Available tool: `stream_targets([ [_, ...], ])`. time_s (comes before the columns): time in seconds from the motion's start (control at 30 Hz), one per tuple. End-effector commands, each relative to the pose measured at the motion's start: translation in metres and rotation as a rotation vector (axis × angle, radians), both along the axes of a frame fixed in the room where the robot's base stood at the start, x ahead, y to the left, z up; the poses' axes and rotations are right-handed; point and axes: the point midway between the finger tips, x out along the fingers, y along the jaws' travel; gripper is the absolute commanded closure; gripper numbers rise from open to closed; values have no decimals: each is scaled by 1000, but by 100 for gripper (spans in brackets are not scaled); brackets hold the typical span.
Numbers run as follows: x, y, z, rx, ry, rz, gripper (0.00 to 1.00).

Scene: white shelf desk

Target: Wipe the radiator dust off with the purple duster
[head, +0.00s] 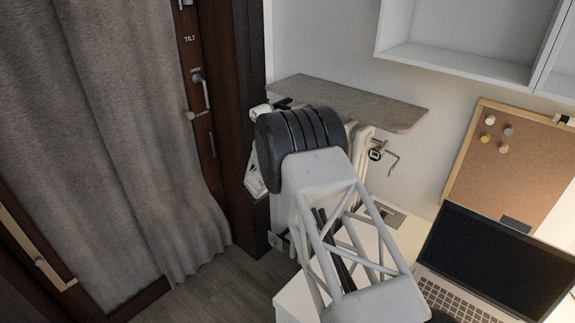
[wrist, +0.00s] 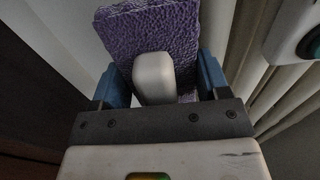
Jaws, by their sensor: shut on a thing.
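In the wrist view, my gripper (wrist: 160,77) has its blue fingers shut on the purple duster (wrist: 150,30). The duster has a rough purple pad and a pale, rounded handle between the fingers. Pale upright ribs of the radiator (wrist: 277,70) show to the right of the duster. I cannot tell whether the pad touches them. In the head view, my arm covers the gripper, the duster and most of the radiator (head: 361,146); a part shows below the grey-brown shelf. I cannot make out any dust.
The grey-brown shelf (head: 345,100) juts out over the radiator. A grey curtain (head: 120,140) and dark wooden frame (head: 242,120) stand at left. An open laptop (head: 495,262) sits on the white desk at right, below a cork board (head: 510,160).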

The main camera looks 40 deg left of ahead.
Motion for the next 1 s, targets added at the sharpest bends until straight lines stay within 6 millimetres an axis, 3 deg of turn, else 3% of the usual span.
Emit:
stream_targets([
  [0.07, 3, -3, -4, -1, 2, -3, 57],
  [0.53, 4, -4, -7, -2, 2, -5, 57],
  [1.0, 2, -4, -33, -2, 2, -5, 57],
])
